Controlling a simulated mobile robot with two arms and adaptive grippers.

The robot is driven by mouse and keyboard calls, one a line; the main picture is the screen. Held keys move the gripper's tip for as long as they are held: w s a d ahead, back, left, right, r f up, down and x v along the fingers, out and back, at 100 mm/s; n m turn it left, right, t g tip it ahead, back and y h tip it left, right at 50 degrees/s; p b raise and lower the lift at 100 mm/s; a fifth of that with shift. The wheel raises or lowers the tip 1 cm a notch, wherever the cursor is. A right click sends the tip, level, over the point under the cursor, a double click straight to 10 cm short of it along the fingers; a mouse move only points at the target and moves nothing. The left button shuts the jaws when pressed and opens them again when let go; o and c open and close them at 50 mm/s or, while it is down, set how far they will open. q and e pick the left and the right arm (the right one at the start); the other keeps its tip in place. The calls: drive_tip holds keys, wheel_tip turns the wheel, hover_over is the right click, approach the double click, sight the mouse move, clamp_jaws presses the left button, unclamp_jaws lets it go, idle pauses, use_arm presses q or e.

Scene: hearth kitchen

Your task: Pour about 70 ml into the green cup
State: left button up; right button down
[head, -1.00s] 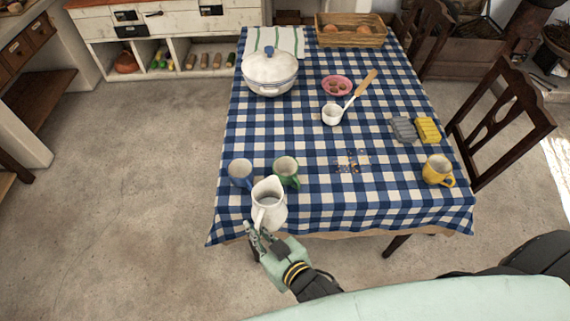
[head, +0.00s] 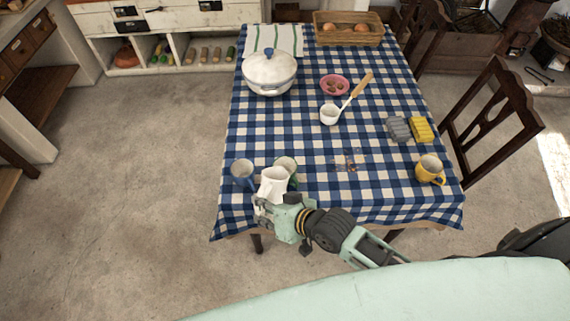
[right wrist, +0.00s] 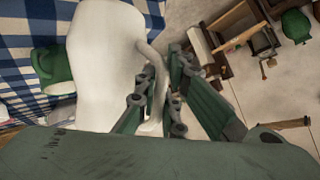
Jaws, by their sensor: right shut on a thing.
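A white pitcher (head: 271,186) is in my right gripper (head: 262,205) near the table's front edge. In the right wrist view the jaws (right wrist: 152,92) are shut on the handle of the pitcher (right wrist: 100,62). The green cup (head: 289,167) stands on the table just behind the pitcher, which hides part of it. The green cup (right wrist: 54,68) also shows beside the pitcher in the right wrist view. I cannot tell how far the pitcher is tilted, and I see no stream of liquid. My left gripper is out of view.
A blue cup (head: 242,171) stands close left of the pitcher.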

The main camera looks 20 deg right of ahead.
sight(269, 186)
drive_tip(key=shift+w+d+r+m+g+y, duration=0.3)
drive_tip(key=shift+w+d+r+g, duration=0.1)
drive_tip(key=shift+w, duration=0.2)
drive_tip(key=shift+w+d+r+m+g+b, duration=0.2)
drive_tip(key=shift+w+m+g+b, duration=0.2)
drive_tip(key=shift+b, duration=0.4)
drive_tip(key=shift+w+d+r+g+y, duration=0.15)
drive_tip(key=shift+r+g+y, duration=0.25)
drive_tip(key=shift+r, duration=0.1)
drive_tip(key=shift+w+d+r+m+g+y, duration=0.15)
drive_tip(key=shift+w+r+m+g, duration=0.1)
drive_tip(key=shift+r, duration=0.2)
drive_tip(key=shift+w+d+r+m+g+y, duration=0.1)
drive_tip(key=shift+w+r+m+g+y, duration=0.15)
drive_tip(key=shift+r, duration=0.2)
drive_tip(key=shift+w+d+r+m+g+y, duration=0.15)
drive_tip(key=shift+r+m+g, duration=0.15)
drive_tip(key=shift+r, duration=0.15)
drive_tip(key=shift+w+d+r+m+g+y+b, duration=0.2)
drive_tip(key=shift+w+r+b, duration=0.05)
drive_tip(key=shift+r, duration=0.15)
drive_tip(key=shift+w+d+r+m+g+y+b, duration=0.15)
drive_tip(key=shift+w+d+r+m+g+b, duration=0.1)
drive_tip(key=shift+r, duration=0.1)
drive_tip(key=shift+w+r, duration=0.1)
drive_tip(key=shift+r, duration=0.1)
drive_tip(key=shift+w+d+r, duration=0.15)
drive_tip(key=shift+w+d, duration=0.05)
drive_tip(key=shift+w, duration=0.05)
